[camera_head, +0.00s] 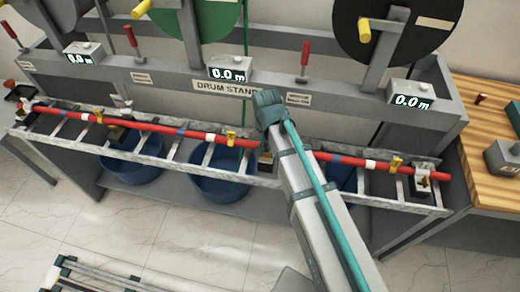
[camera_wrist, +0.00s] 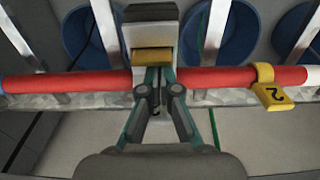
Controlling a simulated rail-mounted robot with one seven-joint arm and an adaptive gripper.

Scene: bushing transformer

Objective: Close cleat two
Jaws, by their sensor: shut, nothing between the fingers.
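In the wrist view, a grey cleat (camera_wrist: 150,22) with a brass-coloured bar (camera_wrist: 153,56) stands at the red cable (camera_wrist: 90,82). The cable runs across the picture. A yellow tag marked 2 (camera_wrist: 272,90) hangs on the cable to the right of the cleat. My gripper (camera_wrist: 153,76) is shut and empty, its fingertips just below the brass bar and in front of the cable. Whether they touch either is unclear. Fingers and cable hide the cleat's lower part, so its latch state is unclear. In the head view, my arm partly hides the middle cleat (camera_head: 267,158).
The cable lies along a metal ladder rack (camera_head: 180,158) with yellow tags and further cleats, one at the right end (camera_head: 422,181). Blue bins (camera_head: 220,182) stand beneath. The drum stand (camera_head: 160,85) is behind, and a wooden bench (camera_head: 490,130) stands at right. Floor is open in front.

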